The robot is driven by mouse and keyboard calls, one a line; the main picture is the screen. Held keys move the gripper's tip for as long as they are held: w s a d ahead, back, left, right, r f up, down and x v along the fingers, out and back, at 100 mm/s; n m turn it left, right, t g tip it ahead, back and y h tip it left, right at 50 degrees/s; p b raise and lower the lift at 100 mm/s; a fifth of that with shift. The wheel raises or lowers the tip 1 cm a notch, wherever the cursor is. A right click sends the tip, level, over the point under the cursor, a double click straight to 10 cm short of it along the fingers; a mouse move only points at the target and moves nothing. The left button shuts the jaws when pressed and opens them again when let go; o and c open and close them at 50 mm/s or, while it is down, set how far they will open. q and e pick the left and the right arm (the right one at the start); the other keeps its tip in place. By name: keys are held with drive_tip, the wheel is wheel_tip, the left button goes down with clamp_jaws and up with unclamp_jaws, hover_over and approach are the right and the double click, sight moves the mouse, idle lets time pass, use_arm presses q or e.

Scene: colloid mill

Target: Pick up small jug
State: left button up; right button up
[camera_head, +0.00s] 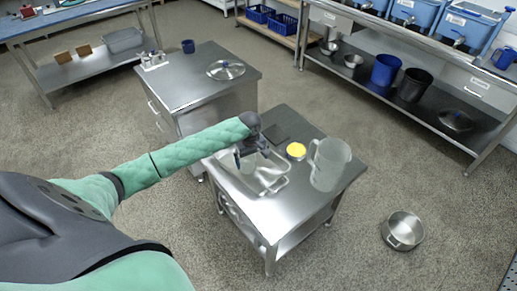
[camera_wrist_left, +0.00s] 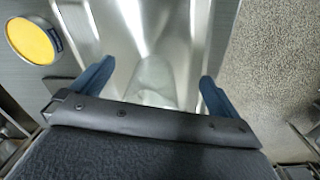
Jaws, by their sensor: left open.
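The small jug (camera_head: 247,165) looks clear and stands in the metal tray (camera_head: 273,187) on the near steel table, partly hidden by my left gripper. In the left wrist view the small jug (camera_wrist_left: 155,76) shows faintly between and beyond the fingers. My left gripper (camera_head: 246,153) is open, right over the tray and close to the jug. In the left wrist view its blue fingers (camera_wrist_left: 152,88) stand wide apart; I cannot tell whether either touches the jug. My right gripper is out of view.
A large clear jug (camera_head: 328,164) and a yellow-topped round container (camera_head: 296,150) stand right of the tray. A dark flat plate (camera_head: 275,133) lies behind. A metal pot (camera_head: 402,230) is on the floor. A steel cabinet (camera_head: 200,85) with a lid stands behind.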

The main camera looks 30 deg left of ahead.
use_arm(q)
drive_tip(key=w+a+r+n, duration=0.2)
drive_tip(key=w+a+r, duration=0.1)
drive_tip(key=a, duration=0.2)
drive_tip(key=f+p, duration=0.1)
drive_tip(key=f, duration=0.1)
drive_tip(key=f+p, duration=0.1)
drive_tip(key=f, duration=0.1)
drive_tip(key=w+a+f, duration=0.1)
drive_tip(key=f, duration=0.2)
drive_tip(key=shift+w+p, duration=0.1)
drive_tip(key=shift+p, duration=0.3)
drive_tip(key=shift+f, duration=0.55)
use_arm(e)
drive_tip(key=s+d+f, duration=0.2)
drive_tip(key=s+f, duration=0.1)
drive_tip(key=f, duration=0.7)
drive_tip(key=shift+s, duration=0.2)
use_arm(q)
drive_tip(key=shift+c, duration=0.4)
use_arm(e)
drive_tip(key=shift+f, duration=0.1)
use_arm(q)
drive_tip(key=c, duration=1)
